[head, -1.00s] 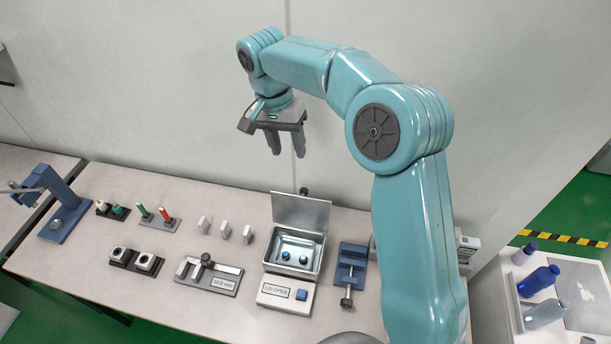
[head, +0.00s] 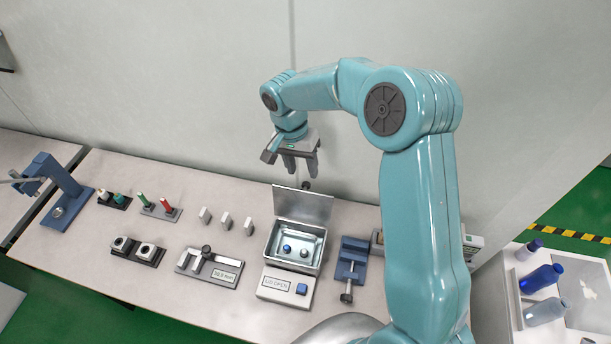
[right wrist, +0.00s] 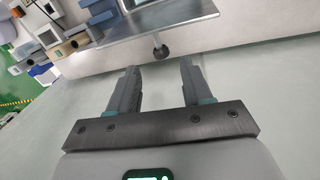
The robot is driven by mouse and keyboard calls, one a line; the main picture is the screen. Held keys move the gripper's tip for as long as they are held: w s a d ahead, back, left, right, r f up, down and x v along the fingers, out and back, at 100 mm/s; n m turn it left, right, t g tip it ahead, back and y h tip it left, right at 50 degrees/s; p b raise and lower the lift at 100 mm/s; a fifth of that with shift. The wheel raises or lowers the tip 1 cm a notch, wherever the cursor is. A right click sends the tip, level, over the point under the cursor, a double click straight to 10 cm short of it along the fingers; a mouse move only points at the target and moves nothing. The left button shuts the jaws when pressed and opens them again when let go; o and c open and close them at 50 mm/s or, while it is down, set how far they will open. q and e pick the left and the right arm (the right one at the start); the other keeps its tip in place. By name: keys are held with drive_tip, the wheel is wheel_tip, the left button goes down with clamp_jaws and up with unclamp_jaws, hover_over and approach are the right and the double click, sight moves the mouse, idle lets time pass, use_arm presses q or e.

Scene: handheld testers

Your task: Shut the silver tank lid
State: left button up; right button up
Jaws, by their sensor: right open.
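The silver tank (head: 270,246) stands on the bench, right of the middle. Its lid (head: 303,206) is open and stands up at the back edge. Two small round parts, one blue and one grey, lie inside the tank. A label in front of it reads LID OPEN. My right gripper (head: 301,171) is open and empty, above and behind the raised lid. In the right wrist view the open fingers (right wrist: 158,68) point toward the lid (right wrist: 165,22) and a dark round knob (right wrist: 160,51) at its edge. My left gripper is out of view.
A blue vise (head: 351,262) stands just right of the tank. Several grey blocks (head: 226,221) and a gauge with a readout (head: 209,266) are left of it. A wall is behind the bench.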

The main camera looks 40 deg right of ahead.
sight(306, 182)
drive_tip(key=f, duration=0.4)
drive_tip(key=shift+s+d+f+p, duration=0.15)
drive_tip(key=shift+d+p, duration=0.05)
drive_tip(key=shift+p, duration=0.1)
drive_tip(key=shift+s+d+f, duration=0.1)
drive_tip(key=shift+f, duration=0.4)
drive_tip(key=shift+c, duration=0.3)
clamp_jaws()
